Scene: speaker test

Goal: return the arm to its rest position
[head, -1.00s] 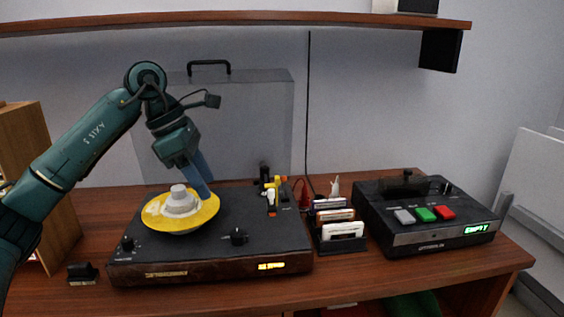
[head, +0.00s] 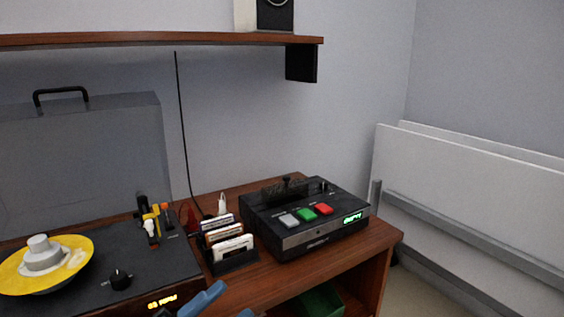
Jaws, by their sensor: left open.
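My left gripper (head: 229,300) shows only as blue finger parts at the bottom edge of the head view. It is open, with nothing seen between its fingers. It is in front of the record player (head: 127,258), near that player's front right corner and below the card rack. The rest of my left arm is out of the picture. My right gripper is not in view.
A yellow disc (head: 14,280) with a grey hub sits on the record player. A rack of cartridges (head: 235,262) and a black deck (head: 338,236) with coloured buttons stand on the wooden desk (head: 385,236). A shelf (head: 160,40) hangs above. White panels (head: 470,190) lean at right.

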